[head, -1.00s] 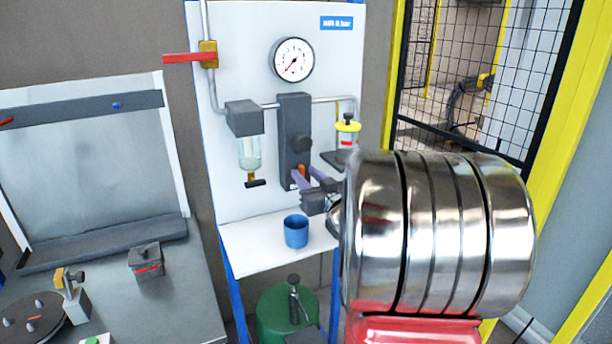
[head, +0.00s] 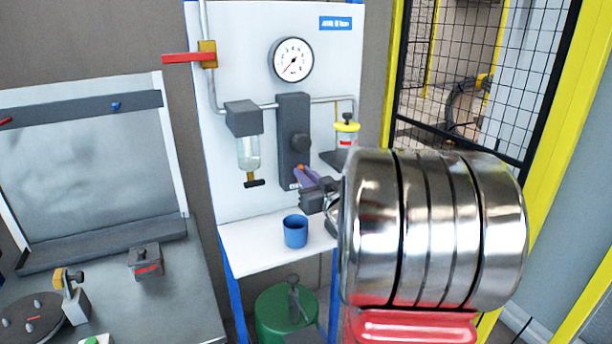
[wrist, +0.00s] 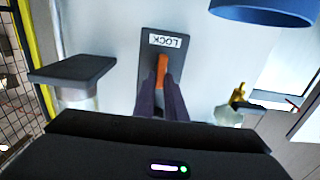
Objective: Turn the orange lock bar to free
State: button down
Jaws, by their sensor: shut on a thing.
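The orange lock bar (head: 300,170) is on the lower part of a tall dark grey block (head: 294,112) on the white wall panel. In the wrist view the bar (wrist: 161,70) points towards a white LOCK label (wrist: 166,40), which reads upside down there. My gripper (head: 306,178) has its two purple fingers shut on the bar, one on each side; they also show in the wrist view (wrist: 162,98). The fingers hide part of the bar. In the head view the gripper looks rolled and the bar tilted; its exact angle is unclear.
A round gauge (head: 292,60) and a black knob (head: 301,143) are above the bar. A filter bowl (head: 248,152) hangs left and a yellow-topped cup (head: 346,134) is right. A blue cup (head: 296,231) stands on the white shelf (head: 262,248) below.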

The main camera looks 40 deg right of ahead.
jog(key=shift+n, duration=0.4)
jog(key=n, duration=0.5)
jog(key=a+f+n, duration=0.1)
jog(key=n, duration=1.1)
jog(key=shift+w+a+f, duration=0.2)
jog(key=shift+f, duration=0.1)
dwell(0.3)
jog(key=c, duration=2)
grip_release()
jog(key=shift+o, duration=1)
jog(key=shift+r, duration=0.1)
jog(key=shift+s, duration=0.1)
